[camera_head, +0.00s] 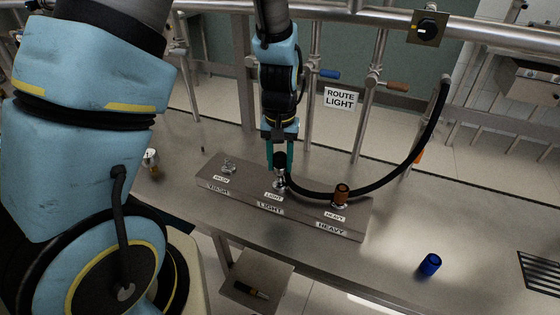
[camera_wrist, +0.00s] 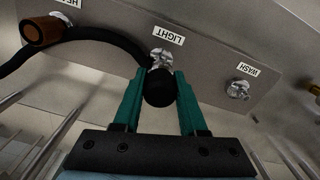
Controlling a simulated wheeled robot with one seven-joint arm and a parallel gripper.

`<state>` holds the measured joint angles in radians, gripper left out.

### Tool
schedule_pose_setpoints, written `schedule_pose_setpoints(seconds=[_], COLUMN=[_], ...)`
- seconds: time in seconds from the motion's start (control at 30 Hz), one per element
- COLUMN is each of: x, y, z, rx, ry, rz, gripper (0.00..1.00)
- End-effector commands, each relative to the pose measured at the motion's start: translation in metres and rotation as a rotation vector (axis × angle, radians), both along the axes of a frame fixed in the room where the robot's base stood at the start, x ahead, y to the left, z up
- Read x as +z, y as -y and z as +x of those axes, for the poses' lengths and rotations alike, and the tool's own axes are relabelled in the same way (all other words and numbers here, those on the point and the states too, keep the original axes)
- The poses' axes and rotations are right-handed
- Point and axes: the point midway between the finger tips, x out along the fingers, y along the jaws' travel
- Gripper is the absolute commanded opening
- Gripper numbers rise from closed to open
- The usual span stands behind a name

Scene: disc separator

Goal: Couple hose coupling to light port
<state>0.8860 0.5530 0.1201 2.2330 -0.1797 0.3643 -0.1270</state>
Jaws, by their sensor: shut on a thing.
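My gripper (camera_head: 280,166) points down over the middle of the port block, its two green fingers shut on the black hose coupling (camera_head: 279,158). In the wrist view the coupling's round dark end (camera_wrist: 159,88) sits between the fingertips. The metal light port (camera_wrist: 162,57) shows just past the coupling, by the LIGHT label (camera_wrist: 166,36); in the head view bright metal is directly below the coupling. They look lined up or nearly touching, but I cannot tell whether the coupling is seated. The black hose (camera_head: 385,183) curves right from the coupling and up to a pipe.
On the block (camera_head: 215,178), the bare wash port (camera_head: 229,167) is left and the heavy port, with a brown cap (camera_head: 341,192), is right, near the hose. A blue cap (camera_head: 430,264) stands on the table. A ROUTE LIGHT sign (camera_head: 341,98) hangs behind, among vertical pipes.

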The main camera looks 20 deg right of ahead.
Motion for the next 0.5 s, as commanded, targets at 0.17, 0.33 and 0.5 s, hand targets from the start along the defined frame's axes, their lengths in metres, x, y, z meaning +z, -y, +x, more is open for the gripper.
schedule_pose_setpoints(seconds=[0.17,0.33,0.5], x=[-0.0010,-0.0049,-0.0090], y=[0.0000,0.0000,0.0000], z=[0.0001,0.0000,0.0000], rx=[0.000,0.000,0.000], ry=[0.000,0.000,0.000], rz=[0.000,0.000,0.000], gripper=[0.00,0.00,0.00])
